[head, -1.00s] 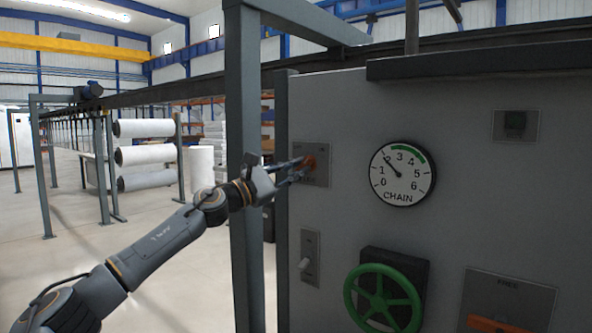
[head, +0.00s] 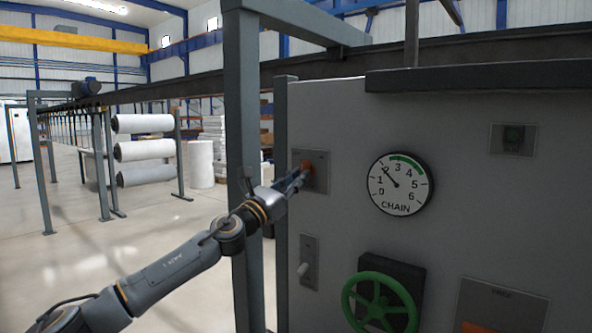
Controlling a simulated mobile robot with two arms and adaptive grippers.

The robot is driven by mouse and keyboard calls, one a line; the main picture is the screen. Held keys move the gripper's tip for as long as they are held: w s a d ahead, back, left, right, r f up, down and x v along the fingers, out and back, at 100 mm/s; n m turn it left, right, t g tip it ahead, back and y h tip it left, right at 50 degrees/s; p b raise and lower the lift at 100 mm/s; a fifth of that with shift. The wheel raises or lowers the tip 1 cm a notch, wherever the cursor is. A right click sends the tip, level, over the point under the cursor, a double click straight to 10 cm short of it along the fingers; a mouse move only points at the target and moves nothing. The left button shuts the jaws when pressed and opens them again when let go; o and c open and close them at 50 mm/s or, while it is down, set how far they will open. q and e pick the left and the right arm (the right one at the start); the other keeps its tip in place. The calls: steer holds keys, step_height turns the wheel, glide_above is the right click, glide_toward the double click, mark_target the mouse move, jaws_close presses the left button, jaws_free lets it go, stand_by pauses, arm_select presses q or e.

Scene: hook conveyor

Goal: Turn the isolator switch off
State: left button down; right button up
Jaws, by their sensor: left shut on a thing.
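The isolator switch appears to be the orange-red knob (head: 307,167) on a small grey plate (head: 320,172) at the upper left of the grey panel; its label is too small to read. My left gripper (head: 299,178) reaches it from the lower left and is shut on the knob. The fingers cover part of the knob, so its exact turn is hard to tell. My right gripper is not in view.
A grey post (head: 243,130) stands just left of the panel, close to my left arm. The panel (head: 460,215) also bears a chain gauge (head: 401,184), a green handwheel (head: 380,302), a toggle switch (head: 304,269) and a larger orange handle (head: 478,327) at lower right.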

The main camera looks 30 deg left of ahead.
arm_select(q)
steer(key=n+y+p, duration=0.2)
steer(key=n, duration=0.3)
steer(key=n+g+y+p, duration=0.1)
steer(key=n+y+p, duration=0.2)
steer(key=n, duration=0.2)
steer(key=n+y+p, duration=0.2)
steer(key=n, duration=0.2)
steer(key=shift+d+r+n+y+p, duration=0.3)
steer(key=shift+d+n, duration=0.1)
steer(key=shift+n, duration=0.3)
steer(key=c, duration=1.3)
jaws_free()
steer(key=shift+f+g, duration=0.1)
steer(key=shift+g, duration=0.2)
steer(key=v, duration=1.2)
